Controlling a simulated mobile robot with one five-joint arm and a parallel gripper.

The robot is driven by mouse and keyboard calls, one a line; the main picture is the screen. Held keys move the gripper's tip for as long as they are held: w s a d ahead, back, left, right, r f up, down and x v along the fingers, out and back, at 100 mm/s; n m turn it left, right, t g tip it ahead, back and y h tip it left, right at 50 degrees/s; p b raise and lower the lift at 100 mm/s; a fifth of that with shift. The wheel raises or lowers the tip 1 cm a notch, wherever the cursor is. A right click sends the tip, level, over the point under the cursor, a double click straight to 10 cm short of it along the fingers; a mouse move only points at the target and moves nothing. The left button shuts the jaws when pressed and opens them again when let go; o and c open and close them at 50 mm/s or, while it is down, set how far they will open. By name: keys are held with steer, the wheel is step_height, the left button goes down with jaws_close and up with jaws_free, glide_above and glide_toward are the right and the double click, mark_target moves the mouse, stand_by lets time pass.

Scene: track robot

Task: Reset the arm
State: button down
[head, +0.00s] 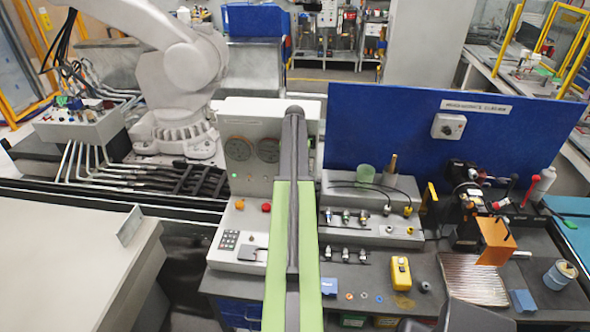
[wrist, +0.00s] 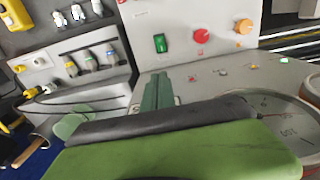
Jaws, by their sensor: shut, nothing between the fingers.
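My gripper (wrist: 158,84) shows in the wrist view as two narrow dark-green fingers side by side, shut and empty. They rise past the dark bar and broad green part of my own arm that fill the bottom of the view. The fingers are seen in front of the light grey control panel. In the head view my green and dark grey arm stretches up the middle of the picture. I cannot make out the gripper there.
A control panel (head: 229,215) with gauges and knobs stands behind and left of my arm. Connector blocks (head: 376,232), a yellow box (head: 401,273) and an orange-plated machine (head: 496,242) are on the right bench. A blue partition (head: 400,120) stands behind. A pale counter (head: 65,265) is left.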

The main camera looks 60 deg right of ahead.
steer(key=shift+f, duration=0.1)
stand_by(0.3)
steer(key=w+a+f+n+b, duration=0.25)
steer(key=w+a, duration=0.35)
steer(key=a, duration=0.5)
steer(key=w+a+f+n+b, duration=0.2)
steer(key=w+a+f+b, duration=0.2)
steer(key=w+a, duration=0.55)
steer(key=w+a+f+n+b, duration=0.2)
steer(key=w+a+f+b, duration=0.15)
steer(key=a, duration=1.05)
steer(key=s+a+f+n+b, duration=0.1)
steer(key=a+f+n+b, duration=0.2)
steer(key=a, duration=1.4)
steer(key=s+a+f+n+b, duration=0.1)
steer(key=a+f+n+b, duration=0.3)
steer(key=a, duration=1.2)
steer(key=shift+s+a+f+b, duration=0.15)
steer(key=shift+a+f+b, duration=0.25)
steer(key=shift+f+b, duration=0.1)
